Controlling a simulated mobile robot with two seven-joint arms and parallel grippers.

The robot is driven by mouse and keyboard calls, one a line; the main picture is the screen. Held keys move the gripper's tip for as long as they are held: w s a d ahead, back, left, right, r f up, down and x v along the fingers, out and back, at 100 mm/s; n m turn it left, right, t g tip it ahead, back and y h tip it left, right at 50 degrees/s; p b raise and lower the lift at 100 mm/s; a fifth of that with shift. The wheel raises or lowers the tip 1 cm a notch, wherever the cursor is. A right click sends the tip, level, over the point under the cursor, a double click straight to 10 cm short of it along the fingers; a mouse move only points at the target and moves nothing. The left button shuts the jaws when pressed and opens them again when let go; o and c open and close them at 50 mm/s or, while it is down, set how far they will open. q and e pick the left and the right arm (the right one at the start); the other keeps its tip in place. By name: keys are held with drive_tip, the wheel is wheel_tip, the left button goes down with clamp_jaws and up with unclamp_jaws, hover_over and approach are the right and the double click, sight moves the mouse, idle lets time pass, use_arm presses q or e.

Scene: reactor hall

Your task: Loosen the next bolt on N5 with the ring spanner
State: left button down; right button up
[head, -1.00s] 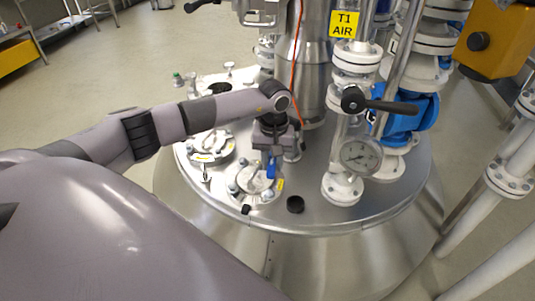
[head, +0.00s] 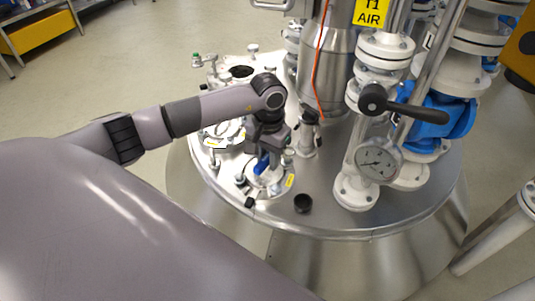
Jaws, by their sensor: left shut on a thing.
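My left gripper (head: 266,148) points down over a small bolted flange (head: 268,182) on the front left of the steel vessel lid. It is shut on a blue-handled tool (head: 262,163), which I take to be the ring spanner. The tool reaches down to the flange, but its ring end is too small and hidden to tell whether it sits on a bolt. The flange has a yellow label at its right, too small to read here. Some of its bolts are hidden by the gripper. My right gripper is not in view.
A pressure gauge (head: 378,161) and a valve with a black lever (head: 400,104) stand further right. An orange cable (head: 318,65) hangs by the central steel column. Another flange (head: 222,134) sits behind left.

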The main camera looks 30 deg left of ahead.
use_arm(q)
wheel_tip(320, 180, down, 4)
drive_tip(key=shift+f+b, duration=0.1)
drive_tip(key=shift+b, duration=0.9)
drive_tip(key=shift+d+r+n+p, duration=0.6)
drive_tip(key=shift+d+r+p, duration=0.25)
drive_tip(key=shift+p, duration=0.35)
drive_tip(key=shift+w+d+f+n, duration=0.2)
drive_tip(key=shift+d+n, duration=0.2)
drive_tip(key=shift+n, duration=0.2)
drive_tip(key=r+n, duration=0.1)
drive_tip(key=d+r+n+p, duration=0.1)
drive_tip(key=r, duration=0.1)
drive_tip(key=w+d+r+p, duration=0.1)
drive_tip(key=shift+d+r+n, duration=0.2)
drive_tip(key=shift+r+n, duration=0.05)
drive_tip(key=shift+n, duration=0.15)
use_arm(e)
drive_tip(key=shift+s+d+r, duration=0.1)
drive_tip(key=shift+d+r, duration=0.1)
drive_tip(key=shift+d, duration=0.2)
